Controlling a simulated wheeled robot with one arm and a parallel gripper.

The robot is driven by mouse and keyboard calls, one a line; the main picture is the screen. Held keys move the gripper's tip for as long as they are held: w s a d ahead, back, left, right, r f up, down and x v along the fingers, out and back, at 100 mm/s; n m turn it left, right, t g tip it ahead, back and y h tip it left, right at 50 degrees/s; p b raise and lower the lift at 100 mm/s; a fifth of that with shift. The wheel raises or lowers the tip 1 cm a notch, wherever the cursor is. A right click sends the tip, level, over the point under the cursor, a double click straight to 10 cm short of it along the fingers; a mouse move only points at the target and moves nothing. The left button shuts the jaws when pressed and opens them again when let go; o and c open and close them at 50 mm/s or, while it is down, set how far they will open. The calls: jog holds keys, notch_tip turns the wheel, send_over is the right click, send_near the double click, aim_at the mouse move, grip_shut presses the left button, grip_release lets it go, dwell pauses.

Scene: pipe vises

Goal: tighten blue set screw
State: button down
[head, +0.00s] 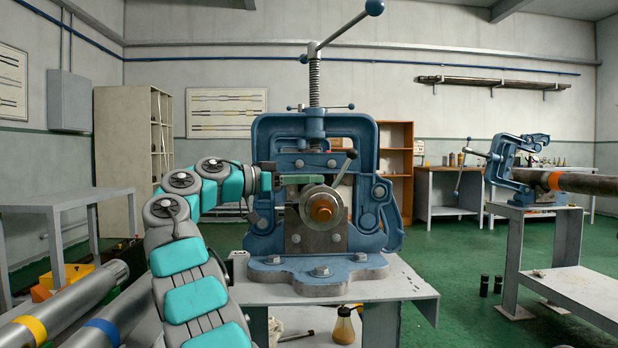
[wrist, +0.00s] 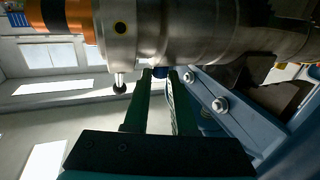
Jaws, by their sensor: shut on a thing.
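The blue set screw (wrist: 160,72) shows in the wrist view as a small dark blue piece against the underside of the grey pipe-like body (wrist: 190,30). My gripper (wrist: 160,76) has its two green fingers on either side of it, shut on it. Most of the screw is hidden by the fingertips and the body. In the head view my gripper (head: 308,179) reaches from the left to the round metal collar (head: 322,207) at the front of the blue vise (head: 262,150). The screw itself cannot be made out there.
A black-tipped lever (head: 345,165) stands up at the collar; a black-tipped pin (wrist: 120,82) shows beside my fingers. The vise stands on a grey table (head: 400,285) with a bottle (head: 343,325) below. A second vise (head: 510,160) holds a pipe at right. Pipes (head: 60,310) lie at lower left.

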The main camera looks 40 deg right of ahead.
jog(key=c, duration=0.7)
grip_release()
jog(key=shift+c, duration=0.2)
jog(key=shift+a, duration=0.1)
jog(key=p+v, duration=0.2)
jog(key=v, duration=0.5)
jog(key=shift+w+a, duration=0.2)
jog(key=shift+a, duration=0.1)
